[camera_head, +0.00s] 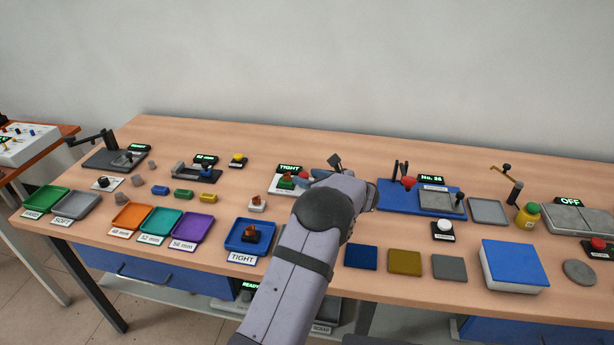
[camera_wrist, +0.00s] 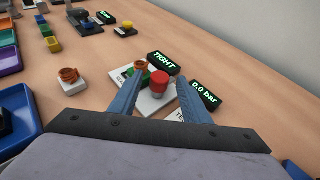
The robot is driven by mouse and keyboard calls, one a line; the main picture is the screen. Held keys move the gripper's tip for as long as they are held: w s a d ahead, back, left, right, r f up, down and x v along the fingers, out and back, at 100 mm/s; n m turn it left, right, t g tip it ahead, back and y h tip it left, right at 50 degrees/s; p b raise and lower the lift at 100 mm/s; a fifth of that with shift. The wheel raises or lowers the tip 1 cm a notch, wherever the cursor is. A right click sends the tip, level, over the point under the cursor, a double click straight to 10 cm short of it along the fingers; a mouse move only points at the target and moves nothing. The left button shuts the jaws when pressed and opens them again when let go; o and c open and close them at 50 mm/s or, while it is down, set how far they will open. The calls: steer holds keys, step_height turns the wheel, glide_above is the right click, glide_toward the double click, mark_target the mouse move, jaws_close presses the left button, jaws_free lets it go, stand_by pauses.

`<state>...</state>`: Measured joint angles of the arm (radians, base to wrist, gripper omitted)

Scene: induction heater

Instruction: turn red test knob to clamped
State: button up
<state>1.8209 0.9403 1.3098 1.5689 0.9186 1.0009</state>
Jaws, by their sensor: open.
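The red test knob (camera_wrist: 159,82) stands upright on a white base plate (camera_wrist: 152,104) in the wrist view. My gripper (camera_wrist: 157,83) is open, with one blue-grey finger on each side of the knob. I cannot tell whether either finger touches it.
A second display reading 0.0 bar (camera_wrist: 205,95) stands close to my right finger. A white block with an orange-brown piece (camera_wrist: 70,80) is to the left. A blue tray (camera_head: 231,248) labelled TIGHT is nearer the front. A blue plate with levers (camera_head: 385,199) lies right of my arm.

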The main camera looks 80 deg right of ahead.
steer(key=shift+w+d+f, duration=0.2)
steer(key=shift+w+d, duration=0.1)
steer(key=c, duration=1)
steer(key=shift+c, duration=0.2)
steer(key=shift+d+r+n+t+y+p, duration=0.15)
steer(key=shift+n+t+y+p, duration=0.15)
steer(key=shift+n, duration=0.2)
steer(key=shift+s+d+n+t+y, duration=0.1)
steer(key=shift+n+t+y, duration=0.4)
steer(key=shift+n+y, duration=0.1)
steer(key=shift+n+t+y, duration=0.3)
steer(key=shift+n+y, duration=0.1)
steer(key=shift+y, duration=0.1)
